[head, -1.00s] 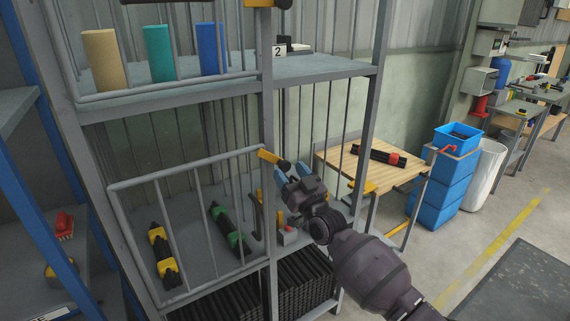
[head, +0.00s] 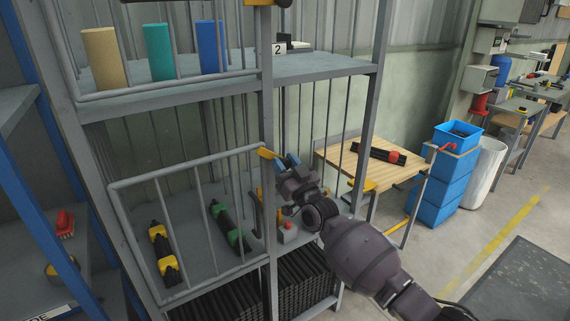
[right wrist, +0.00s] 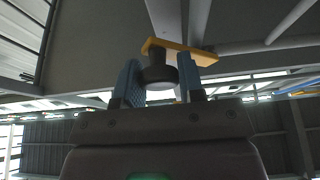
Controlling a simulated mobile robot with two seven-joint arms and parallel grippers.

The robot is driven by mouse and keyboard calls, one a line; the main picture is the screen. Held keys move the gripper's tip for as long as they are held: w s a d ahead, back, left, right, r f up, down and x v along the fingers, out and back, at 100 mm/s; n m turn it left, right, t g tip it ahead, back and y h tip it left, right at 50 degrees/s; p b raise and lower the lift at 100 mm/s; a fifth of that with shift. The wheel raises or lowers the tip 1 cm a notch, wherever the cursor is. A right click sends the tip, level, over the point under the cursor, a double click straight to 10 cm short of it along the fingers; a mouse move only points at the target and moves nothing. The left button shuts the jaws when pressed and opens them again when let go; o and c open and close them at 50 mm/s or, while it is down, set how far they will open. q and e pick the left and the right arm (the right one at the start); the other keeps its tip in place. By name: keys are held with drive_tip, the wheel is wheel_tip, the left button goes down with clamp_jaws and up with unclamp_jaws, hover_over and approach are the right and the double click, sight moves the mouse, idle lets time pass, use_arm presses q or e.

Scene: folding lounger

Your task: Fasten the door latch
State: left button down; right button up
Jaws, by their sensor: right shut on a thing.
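The door latch (head: 266,153) is a yellow bar at the upper right corner of the grey barred door (head: 185,167) on the shelf's middle level. The door stands across the opening against the shelf's upright post. My right gripper (head: 285,162) is at the latch, its blue fingers hiding the latch's dark knob in the head view. In the right wrist view, the knob (right wrist: 157,69) sits between the two fingers, with the yellow bar (right wrist: 180,51) just above them. The gripper is shut on the knob. My left gripper is not in view.
Behind the door lie a yellow-and-black object (head: 162,250) and a green-and-black one (head: 229,228). A wooden table (head: 385,175) and blue crates (head: 453,176) are at the right.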

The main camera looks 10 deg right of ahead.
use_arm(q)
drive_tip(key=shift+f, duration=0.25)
use_arm(e)
drive_tip(key=shift+n, duration=0.5)
clamp_jaws()
drive_tip(key=shift+n+y+b, duration=0.4)
drive_tip(key=shift+n+y, duration=0.1)
drive_tip(key=shift+y, duration=0.1)
drive_tip(key=n+g+y+b, duration=0.1)
drive_tip(key=n, duration=0.2)
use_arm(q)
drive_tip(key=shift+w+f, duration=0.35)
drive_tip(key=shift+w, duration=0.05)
use_arm(e)
drive_tip(key=shift+a+n+g+y, duration=0.1)
drive_tip(key=shift+n+g+y, duration=0.45)
drive_tip(key=shift+n, duration=0.9)
drive_tip(key=shift+n+g+y, duration=0.45)
drive_tip(key=shift+n+y, duration=0.1)
drive_tip(key=shift+n, duration=0.9)
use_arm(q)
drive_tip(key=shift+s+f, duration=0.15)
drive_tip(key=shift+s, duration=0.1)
use_arm(e)
drive_tip(key=o, duration=1.1)
unclamp_jaws()
drive_tip(key=shift+s, duration=0.1)
drive_tip(key=shift+c, duration=0.2)
